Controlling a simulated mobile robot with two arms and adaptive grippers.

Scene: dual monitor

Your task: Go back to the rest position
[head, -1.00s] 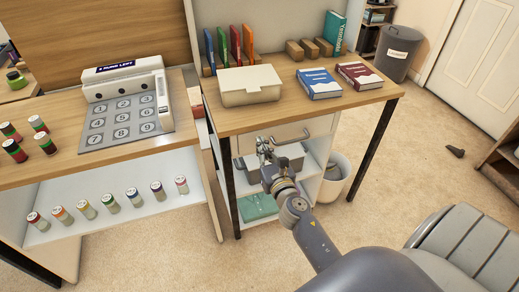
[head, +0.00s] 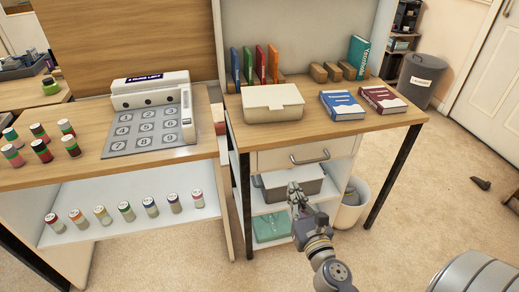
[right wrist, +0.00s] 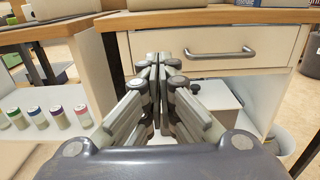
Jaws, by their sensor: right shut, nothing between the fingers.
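My right gripper (head: 294,190) is in front of the right desk, below the drawer (head: 300,155) and its metal handle. In the right wrist view my right gripper (right wrist: 158,60) has its fingers together with nothing between them. The drawer front (right wrist: 210,48) shows just beyond the fingertips there and looks closed. My right gripper covers part of the grey bin (head: 275,187) on the shelf below the drawer. My left gripper is in neither view.
A white box (head: 272,108), a blue book (head: 342,105) and a red book (head: 383,99) lie on the right desk. A keypad machine (head: 150,120) and several small bottles stand on the left desk (head: 80,178). Open carpet (head: 430,200) lies to the right.

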